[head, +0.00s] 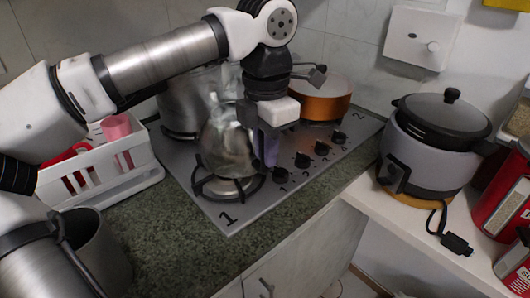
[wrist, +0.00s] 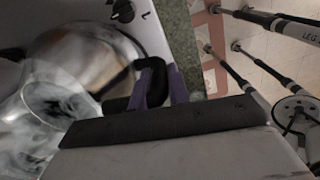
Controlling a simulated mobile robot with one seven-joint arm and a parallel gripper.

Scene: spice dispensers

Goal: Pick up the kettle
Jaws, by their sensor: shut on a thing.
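The shiny metal kettle (head: 226,150) is at the front left burner of the stove, marked 1. It looks upright; I cannot tell whether its base touches the burner. My gripper (head: 264,146) is at the kettle's right side, pointing down, and hides part of it. In the wrist view the kettle's reflective body (wrist: 85,65) fills the left, and its black handle (wrist: 152,78) is between the purple finger pads of my gripper (wrist: 160,88). My gripper is shut on the handle.
A large metal pot (head: 186,103) stands behind the kettle, and an orange pan (head: 325,103) is at the back right burner. A white dish rack (head: 100,168) is on the left. A rice cooker (head: 435,150) stands on the right counter. The green front counter (head: 165,235) has free room.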

